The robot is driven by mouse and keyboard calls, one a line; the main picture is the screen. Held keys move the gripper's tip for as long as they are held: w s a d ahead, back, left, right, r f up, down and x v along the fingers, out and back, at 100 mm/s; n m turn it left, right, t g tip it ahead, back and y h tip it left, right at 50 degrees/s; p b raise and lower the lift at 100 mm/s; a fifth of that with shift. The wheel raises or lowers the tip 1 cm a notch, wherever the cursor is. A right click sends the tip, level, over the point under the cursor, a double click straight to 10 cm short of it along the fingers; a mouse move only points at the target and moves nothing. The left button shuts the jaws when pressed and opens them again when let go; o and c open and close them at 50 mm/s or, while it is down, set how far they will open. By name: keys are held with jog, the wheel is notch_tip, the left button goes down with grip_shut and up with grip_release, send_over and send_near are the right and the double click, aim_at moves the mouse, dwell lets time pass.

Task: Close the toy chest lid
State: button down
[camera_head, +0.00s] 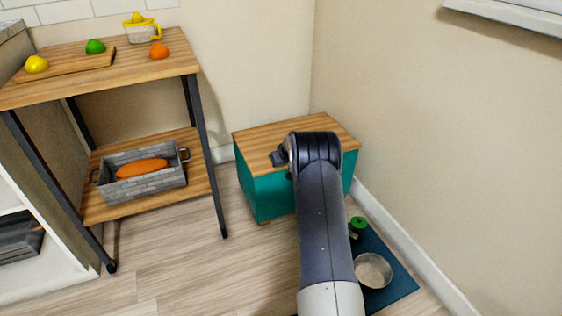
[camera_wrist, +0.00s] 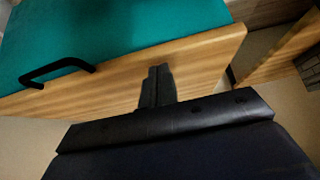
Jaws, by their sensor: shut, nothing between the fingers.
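The toy chest (camera_head: 264,193) is a teal box in the corner. Its wooden lid (camera_head: 262,137) lies flat across the top in the head view, with no gap visible along the part that shows. In the wrist view, the teal face (camera_wrist: 130,25) with a black handle (camera_wrist: 57,70) borders a band of wood. My gripper (camera_wrist: 158,72) is shut and empty, its fingertips over this wood; I cannot tell whether they touch it.
A shelf unit (camera_head: 115,77) at left holds fruit, a cutting board, a juicer and a grey brick-patterned dish (camera_head: 145,182). A blue mat (camera_head: 398,283) with a metal bowl (camera_head: 373,270) and green-topped jar (camera_head: 357,228) lies right of my arm. Walls stand close behind and right of the chest.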

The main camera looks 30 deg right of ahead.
jog(key=shift+r, duration=0.1)
dwell(0.3)
jog(key=p+v, duration=0.3)
jog(key=v, duration=0.7)
jog(key=shift+s+r+p, duration=0.2)
jog(key=shift+s+p, duration=0.1)
jog(key=b+x, duration=0.3)
jog(key=x, duration=0.7)
jog(key=shift+w, duration=0.35)
